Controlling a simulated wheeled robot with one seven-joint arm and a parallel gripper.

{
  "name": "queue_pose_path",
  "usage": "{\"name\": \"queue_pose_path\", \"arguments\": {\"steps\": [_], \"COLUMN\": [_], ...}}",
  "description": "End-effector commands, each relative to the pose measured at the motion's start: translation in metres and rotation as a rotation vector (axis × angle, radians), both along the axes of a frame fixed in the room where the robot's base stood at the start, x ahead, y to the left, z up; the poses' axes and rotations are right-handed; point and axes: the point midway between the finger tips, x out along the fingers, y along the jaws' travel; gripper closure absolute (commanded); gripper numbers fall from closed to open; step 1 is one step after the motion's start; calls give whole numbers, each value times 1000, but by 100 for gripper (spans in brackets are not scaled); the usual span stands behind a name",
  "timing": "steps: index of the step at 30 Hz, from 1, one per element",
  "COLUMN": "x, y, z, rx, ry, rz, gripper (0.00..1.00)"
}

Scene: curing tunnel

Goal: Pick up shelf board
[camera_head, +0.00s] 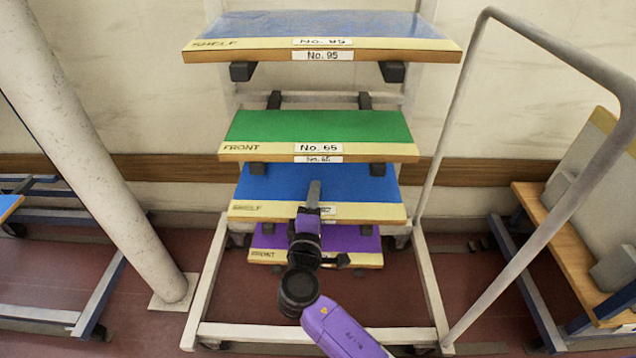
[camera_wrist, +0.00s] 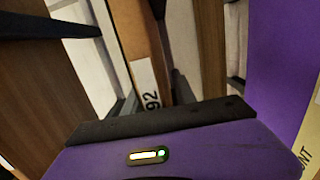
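Several shelf boards lie one above another on a rack. The top one is grey-blue (camera_head: 320,25) and labelled No. 95. Below are a green board (camera_head: 316,126) labelled No. 65, a blue board (camera_head: 260,186) and a purple board (camera_head: 275,241). My gripper (camera_head: 313,207) is in front of the blue and purple boards and hides part of their front edges and labels. The wrist view shows a wooden edge (camera_wrist: 148,55) with a label ending in 92, and a purple board surface (camera_wrist: 282,60) at the right. I cannot tell whether the fingers touch a board.
The pale rack frame (camera_head: 425,275) has a tall bent rail on the right. A thick pale post (camera_head: 90,150) stands at the left. A cart with a wooden deck (camera_head: 560,240) stands at the right. Another blue-framed cart (camera_head: 45,313) is at the left. Red floor lies between them.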

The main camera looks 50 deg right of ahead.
Motion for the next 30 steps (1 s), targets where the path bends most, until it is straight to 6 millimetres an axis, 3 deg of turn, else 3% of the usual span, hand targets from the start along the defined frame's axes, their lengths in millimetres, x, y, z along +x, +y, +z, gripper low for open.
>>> {"name": "queue_pose_path", "arguments": {"steps": [1,4,30], "x": [0,0,0], "y": [0,0,1], "z": [0,0,-1], "rx": [0,0,1], "ry": [0,0,1], "rz": [0,0,0], "gripper": [80,99,100]}}
